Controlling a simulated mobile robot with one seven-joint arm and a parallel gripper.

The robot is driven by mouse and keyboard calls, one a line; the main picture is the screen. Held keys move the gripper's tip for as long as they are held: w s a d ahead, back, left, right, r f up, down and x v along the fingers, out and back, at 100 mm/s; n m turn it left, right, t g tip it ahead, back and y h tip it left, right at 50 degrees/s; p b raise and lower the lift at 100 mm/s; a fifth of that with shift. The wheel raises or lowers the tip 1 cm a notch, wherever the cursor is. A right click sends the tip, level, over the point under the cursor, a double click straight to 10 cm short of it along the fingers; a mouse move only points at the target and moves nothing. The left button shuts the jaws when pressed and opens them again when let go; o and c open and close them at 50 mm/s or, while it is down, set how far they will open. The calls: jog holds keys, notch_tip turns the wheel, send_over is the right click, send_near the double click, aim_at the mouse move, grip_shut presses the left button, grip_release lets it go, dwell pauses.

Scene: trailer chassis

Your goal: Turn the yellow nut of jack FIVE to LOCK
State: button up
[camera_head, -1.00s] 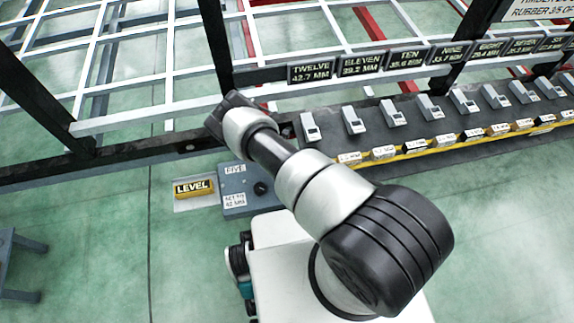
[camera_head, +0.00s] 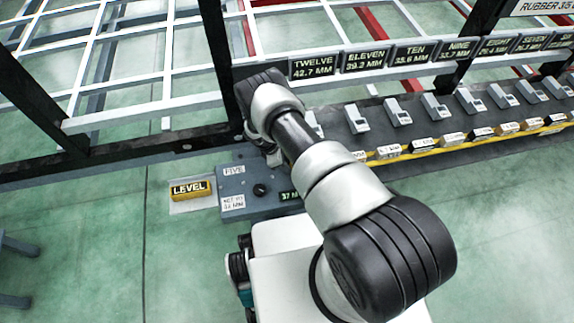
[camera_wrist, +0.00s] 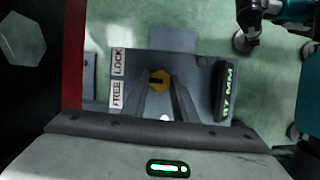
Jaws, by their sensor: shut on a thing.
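The jack FIVE box (camera_head: 233,183) stands on the floor, left of my arm, with a black knob (camera_head: 260,190) and a lit display (camera_head: 289,195) partly behind my arm. In the wrist view, the yellow nut (camera_wrist: 159,80) with a dark slot sits on the grey box top. The FREE label (camera_wrist: 117,95) and LOCK label (camera_wrist: 118,61) are beside it, and the display (camera_wrist: 227,90) reads 37 MM. My gripper (camera_wrist: 161,88) is shut on the yellow nut, a finger on each side. In the head view my arm hides the nut and the fingertips.
A yellow LEVEL block (camera_head: 190,188) lies on a pale plate left of the box. The dark chassis rail (camera_head: 100,161) runs behind. A bench with several grey blocks and labelled tags (camera_head: 453,139) lies to the right.

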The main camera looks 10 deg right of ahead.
jog(key=shift+m+g, duration=0.4)
jog(key=shift+m, duration=0.7)
jog(key=o, duration=1.1)
jog(key=p+v, duration=0.3)
jog(key=v, duration=0.9)
jog(key=shift+w+d, duration=0.15)
